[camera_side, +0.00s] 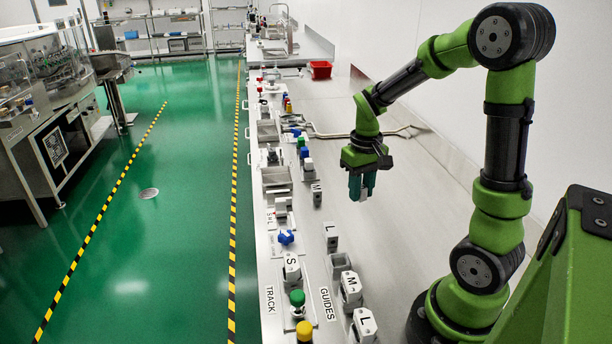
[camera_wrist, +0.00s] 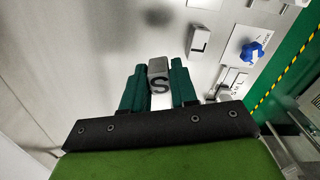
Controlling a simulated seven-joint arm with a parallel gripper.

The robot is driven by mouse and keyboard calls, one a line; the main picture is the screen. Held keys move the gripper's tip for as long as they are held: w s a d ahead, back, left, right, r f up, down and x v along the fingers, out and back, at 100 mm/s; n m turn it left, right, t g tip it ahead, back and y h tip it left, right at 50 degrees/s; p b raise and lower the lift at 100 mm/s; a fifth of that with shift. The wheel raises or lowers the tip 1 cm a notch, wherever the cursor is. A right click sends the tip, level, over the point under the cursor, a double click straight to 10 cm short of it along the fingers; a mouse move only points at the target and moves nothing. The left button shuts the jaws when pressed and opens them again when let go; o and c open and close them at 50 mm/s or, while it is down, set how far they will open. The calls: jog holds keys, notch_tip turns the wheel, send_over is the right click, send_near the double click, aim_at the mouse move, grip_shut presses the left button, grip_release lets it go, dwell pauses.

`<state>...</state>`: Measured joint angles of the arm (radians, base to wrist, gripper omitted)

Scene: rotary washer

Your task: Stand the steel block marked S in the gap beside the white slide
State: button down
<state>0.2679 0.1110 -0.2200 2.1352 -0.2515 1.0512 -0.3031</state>
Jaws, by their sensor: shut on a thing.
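My gripper (camera_side: 362,186) is held above the bench, right of the row of fixtures. In the side view the fingers hide most of the block. A small pale fixture (camera_side: 282,206), beside printed letters, sits left of the gripper at the bench edge; it may be the white slide. It also shows in the wrist view (camera_wrist: 228,80), partly behind the gripper. Its gap cannot be made out.
A steel block marked L (camera_side: 331,238) and one marked M (camera_side: 317,194) stand on the bench. A blue knob (camera_side: 286,238), a green knob (camera_side: 297,298) and white lettered guides (camera_side: 351,286) are nearer the camera. The bench below my gripper is clear.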

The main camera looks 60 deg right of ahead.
jog(key=s+d+f+m, duration=0.1)
jog(key=s+f, duration=0.1)
jog(key=s+d+f+m, duration=0.1)
jog(key=s+f, duration=0.1)
jog(key=s, duration=0.1)
jog(key=s+d+f+m, duration=0.1)
jog(key=s+d+f, duration=0.1)
jog(key=s, duration=0.1)
jog(key=shift+s, duration=0.1)
send_over(368, 202)
jog(key=shift+s+f, duration=0.1)
jog(key=shift+f, duration=0.8)
jog(key=shift+w+d+f, duration=0.1)
jog(key=shift+w+f, duration=0.1)
jog(key=shift+f, duration=1.6)
jog(key=shift+f, duration=0.15)
jog(key=c, duration=0.9)
grip_release()
